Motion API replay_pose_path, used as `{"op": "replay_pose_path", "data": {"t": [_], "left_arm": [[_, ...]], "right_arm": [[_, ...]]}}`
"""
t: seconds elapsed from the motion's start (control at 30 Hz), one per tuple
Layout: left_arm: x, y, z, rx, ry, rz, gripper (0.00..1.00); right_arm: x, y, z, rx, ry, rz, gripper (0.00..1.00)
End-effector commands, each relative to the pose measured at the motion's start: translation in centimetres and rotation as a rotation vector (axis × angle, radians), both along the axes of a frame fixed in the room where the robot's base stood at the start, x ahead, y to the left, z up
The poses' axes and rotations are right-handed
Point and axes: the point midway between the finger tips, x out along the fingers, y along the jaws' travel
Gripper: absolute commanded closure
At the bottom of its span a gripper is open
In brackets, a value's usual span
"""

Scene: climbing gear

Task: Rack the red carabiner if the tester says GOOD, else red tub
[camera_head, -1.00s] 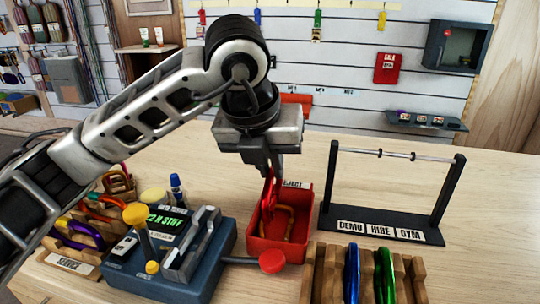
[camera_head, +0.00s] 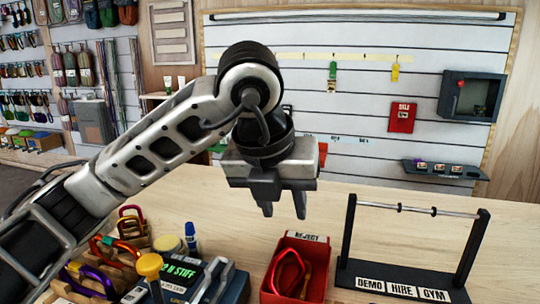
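The red carabiner (camera_head: 287,272) lies in the red tub (camera_head: 318,247), whose label reads REJECT. A yellow-orange carabiner (camera_head: 306,283) is beside it, partly hidden. The tester (camera_head: 235,287) stands left of the tub, cut off by the lower edge. Its green screen (camera_head: 184,270) shows text ending in "N STIFF", its start partly covered by a yellow knob. My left gripper (camera_head: 284,207) hangs above and behind the tub, fingers apart and empty. The rack (camera_head: 418,208) has a bar on two black posts and DEMO, HIRE and GYM labels. My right gripper is not in view.
Several coloured carabiners (camera_head: 95,279) stand in a wooden holder at the lower left. The table between tub and rack is clear.

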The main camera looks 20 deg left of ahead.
Motion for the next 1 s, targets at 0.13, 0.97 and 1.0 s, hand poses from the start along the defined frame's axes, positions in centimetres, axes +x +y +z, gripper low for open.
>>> {"op": "replay_pose_path", "data": {"t": [0.13,0.97,1.0], "left_arm": [[-1.4,0.3,3.7,-0.001,-0.008,0.000,0.65],[-4.6,1.1,10.9,0.000,0.001,-0.001,0.65],[-4.6,1.1,10.9,0.000,0.001,-0.001,0.65]], "right_arm": [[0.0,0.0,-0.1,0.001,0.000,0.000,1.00],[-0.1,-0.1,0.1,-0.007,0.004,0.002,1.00],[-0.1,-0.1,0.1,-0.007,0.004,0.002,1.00]]}}
